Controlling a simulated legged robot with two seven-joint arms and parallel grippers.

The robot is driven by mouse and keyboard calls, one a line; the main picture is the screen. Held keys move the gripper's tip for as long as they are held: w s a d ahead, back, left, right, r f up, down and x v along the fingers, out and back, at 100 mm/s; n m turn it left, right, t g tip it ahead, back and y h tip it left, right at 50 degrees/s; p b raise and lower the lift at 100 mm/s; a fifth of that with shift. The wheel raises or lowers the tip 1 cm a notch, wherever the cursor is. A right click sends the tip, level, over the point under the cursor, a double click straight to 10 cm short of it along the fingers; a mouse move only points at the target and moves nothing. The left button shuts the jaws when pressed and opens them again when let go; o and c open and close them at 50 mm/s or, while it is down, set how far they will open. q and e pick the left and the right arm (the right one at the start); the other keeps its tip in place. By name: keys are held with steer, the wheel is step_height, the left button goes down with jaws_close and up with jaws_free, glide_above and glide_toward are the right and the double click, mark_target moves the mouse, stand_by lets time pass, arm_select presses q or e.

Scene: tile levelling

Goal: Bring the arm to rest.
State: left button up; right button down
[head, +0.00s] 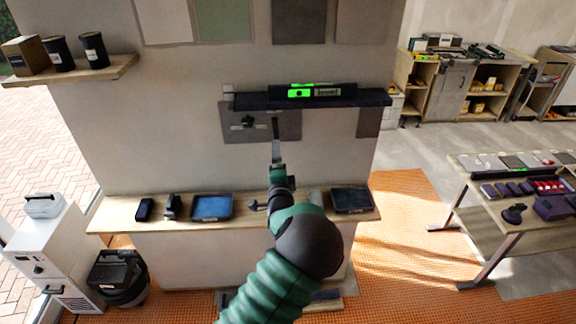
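One green and black arm of mine comes in from the lower left, so I take it as my left. Its gripper (276,128) points up in front of a grey wall tile (290,128), and I see no object in it. Its fingers appear as one thin dark strip, so their opening cannot be told. A dark level with bright green parts (315,91) lies along a dark ledge (375,98) just above the gripper. A black knobbed piece (245,122) is on the tile, left of the gripper. My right gripper is not in view.
A wooden counter (110,218) below the wall holds a blue tray (211,207), a dark tray (352,200) and small dark items. My forearm hides part of it. A table (485,162) with tiles and tools stands at right. A shelf (110,73) with containers is upper left.

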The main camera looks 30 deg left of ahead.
arm_select(q)
steer(key=s+d+f+n+g+h+b, duration=0.3)
steer(key=s+d+f+b, duration=0.2)
steer(key=f, duration=0.4)
steer(key=s+d+f+n+g+h+b, duration=0.3)
steer(key=s+d+f+b, duration=0.15)
steer(key=f, duration=0.45)
steer(key=s+d+f+n+g+h+b, duration=0.1)
steer(key=s+d+f+g+b, duration=0.1)
steer(key=s, duration=0.5)
steer(key=s+d+f+n+g+h+b, duration=0.1)
steer(key=s+d+f, duration=0.3)
steer(key=s, duration=0.4)
steer(key=s+d+f+n+g+h+b, duration=0.2)
steer(key=s+d+f+g+b, duration=0.1)
steer(key=s, duration=0.5)
steer(key=shift+s+d+f+b, duration=0.25)
steer(key=shift+d+b, duration=0.2)
steer(key=shift+d, duration=0.55)
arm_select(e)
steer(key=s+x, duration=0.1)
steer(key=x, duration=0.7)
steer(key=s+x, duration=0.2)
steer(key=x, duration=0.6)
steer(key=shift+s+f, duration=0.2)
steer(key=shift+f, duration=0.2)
